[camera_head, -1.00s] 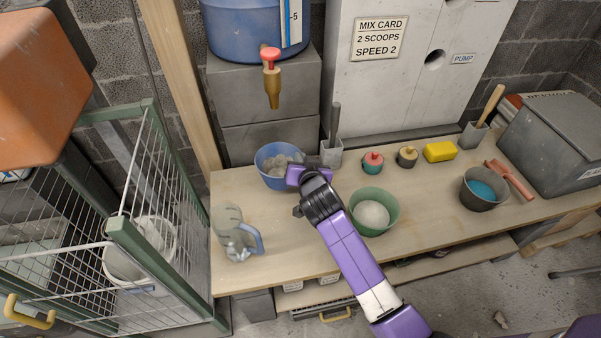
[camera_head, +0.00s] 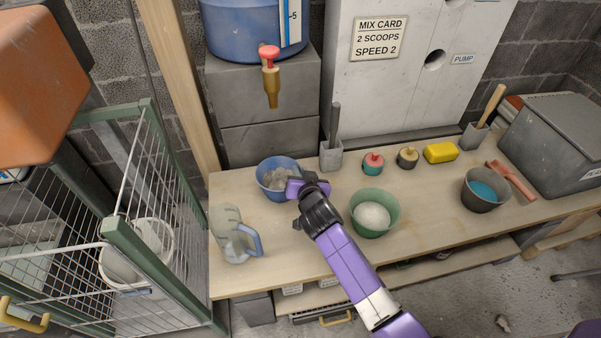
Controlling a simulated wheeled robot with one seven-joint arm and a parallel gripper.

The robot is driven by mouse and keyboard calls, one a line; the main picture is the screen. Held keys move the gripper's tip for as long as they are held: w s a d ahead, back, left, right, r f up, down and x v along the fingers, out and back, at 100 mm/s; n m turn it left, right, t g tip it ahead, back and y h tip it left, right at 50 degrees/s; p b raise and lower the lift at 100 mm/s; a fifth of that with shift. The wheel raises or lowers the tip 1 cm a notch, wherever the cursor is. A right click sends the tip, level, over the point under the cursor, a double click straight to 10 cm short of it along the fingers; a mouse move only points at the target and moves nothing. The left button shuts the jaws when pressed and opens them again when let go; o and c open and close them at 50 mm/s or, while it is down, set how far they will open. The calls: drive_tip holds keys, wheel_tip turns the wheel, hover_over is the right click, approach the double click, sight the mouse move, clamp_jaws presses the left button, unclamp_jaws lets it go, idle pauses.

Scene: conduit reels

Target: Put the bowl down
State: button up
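The blue bowl (camera_head: 266,188) with grey lumpy contents is at the back left of the wooden bench (camera_head: 300,235), looking about level. My gripper (camera_head: 297,188) is at the bowl's right rim. It appears shut on that rim, since bowl and gripper have moved together, but the fingertips are largely hidden. I cannot tell whether the bowl's base touches the bench or hangs just above it.
A clear jug (camera_head: 232,238) stands front left of the bowl, and a green bowl of white powder (camera_head: 374,228) stands to the right. A grey holder (camera_head: 330,157) is behind. Bare bench lies between the jug and green bowl.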

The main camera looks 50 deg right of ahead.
drive_tip(key=shift+o, duration=0.5)
drive_tip(key=shift+r, duration=0.15)
drive_tip(key=s+a+r+n+t+y, duration=0.1)
drive_tip(key=s+a+r+n+y, duration=0.15)
drive_tip(key=s+a, duration=0.8)
drive_tip(key=s+a+r+n+t+y, duration=0.15)
drive_tip(key=s+a+n, duration=0.25)
drive_tip(key=s+a, duration=0.65)
drive_tip(key=s+a+r+n+y, duration=0.1)
drive_tip(key=s+r+n, duration=0.1)
drive_tip(key=s+r, duration=0.3)
drive_tip(key=s+a+r+n+t+y, duration=0.1)
drive_tip(key=s+r, duration=0.5)
drive_tip(key=s, duration=0.6)
drive_tip(key=shift+a+r+n+y+p, duration=0.25)
drive_tip(key=shift+a+n+y+p, duration=0.2)
drive_tip(key=shift+y, duration=0.35)
